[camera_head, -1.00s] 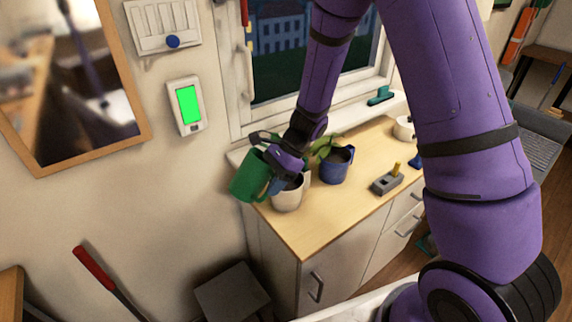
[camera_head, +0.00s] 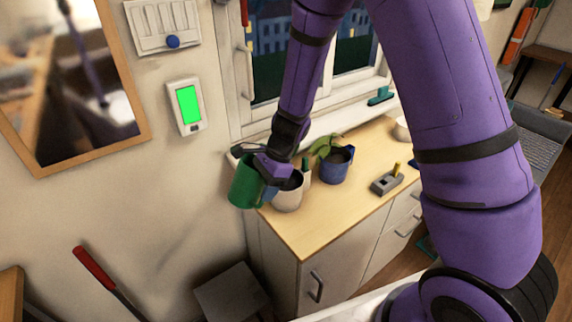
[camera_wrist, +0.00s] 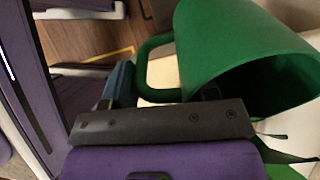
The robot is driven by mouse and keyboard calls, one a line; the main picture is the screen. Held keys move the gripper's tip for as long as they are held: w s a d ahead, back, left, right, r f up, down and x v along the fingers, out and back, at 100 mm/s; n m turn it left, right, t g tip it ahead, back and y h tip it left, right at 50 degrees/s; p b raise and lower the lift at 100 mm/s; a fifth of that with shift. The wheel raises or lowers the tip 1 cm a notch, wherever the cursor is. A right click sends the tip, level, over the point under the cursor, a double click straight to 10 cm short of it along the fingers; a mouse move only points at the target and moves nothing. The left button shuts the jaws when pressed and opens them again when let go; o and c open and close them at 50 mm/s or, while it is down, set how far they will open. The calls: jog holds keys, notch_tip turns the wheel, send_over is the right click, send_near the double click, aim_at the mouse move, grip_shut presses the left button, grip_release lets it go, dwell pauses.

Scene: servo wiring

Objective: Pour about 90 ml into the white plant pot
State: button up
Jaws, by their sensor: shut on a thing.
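The green watering vessel (camera_head: 245,187) is a mug-like can with a side handle. It hangs at the left end of the wooden cabinet top, close to upright in the head view. My gripper (camera_head: 268,183) is shut on its handle; the handle and open mouth also show in the wrist view (camera_wrist: 235,55). The white plant pot (camera_head: 289,194) stands on the cabinet top just right of the green can, partly behind my gripper. Dark soil shows in its mouth. I see no stream of water, and the level inside the can is hidden.
A blue pot (camera_head: 336,167) with a leafy plant stands right of the white pot. A grey block with a yellow knob (camera_head: 387,182) lies farther right on the cabinet top (camera_head: 318,215). The window is behind, and a grey box (camera_head: 232,292) is on the floor below.

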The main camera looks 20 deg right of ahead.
aim_at(250, 198)
jog(key=shift+s+a+f+t+h, duration=0.15)
jog(key=shift+a+f+h, duration=0.25)
jog(key=shift+a+h, duration=0.35)
jog(key=shift+s+a+f+t+h, duration=0.15)
jog(key=shift+a+f+h, duration=0.3)
jog(key=shift+h, duration=0.45)
jog(key=shift+s+a+f+t+h, duration=0.1)
jog(key=shift+a+f+t+h, duration=0.2)
jog(key=shift+a+h, duration=0.45)
jog(key=shift+d, duration=0.1)
jog(key=shift+s+f+h, duration=0.1)
jog(key=shift+h, duration=0.2)
